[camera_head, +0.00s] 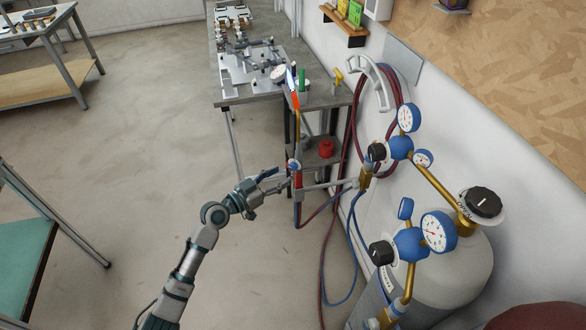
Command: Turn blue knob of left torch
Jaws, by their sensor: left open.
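A torch (297,130) hangs upright beside the near end of the workbench, with an orange and brass upper part. A small blue knob (293,163) shows low on it, above the red and blue hoses. My left gripper (283,181) reaches in from the lower left and is open. Its fingertips are just left of and slightly below the blue knob. Whether they touch it or the torch cannot be told at this size.
A metal holder bar (328,186) runs right from the torch. Gas regulators with black knobs and gauges (437,231) sit over a grey cylinder (455,275) at the right. Hoses (356,243) hang in between. The workbench (240,90) stands behind.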

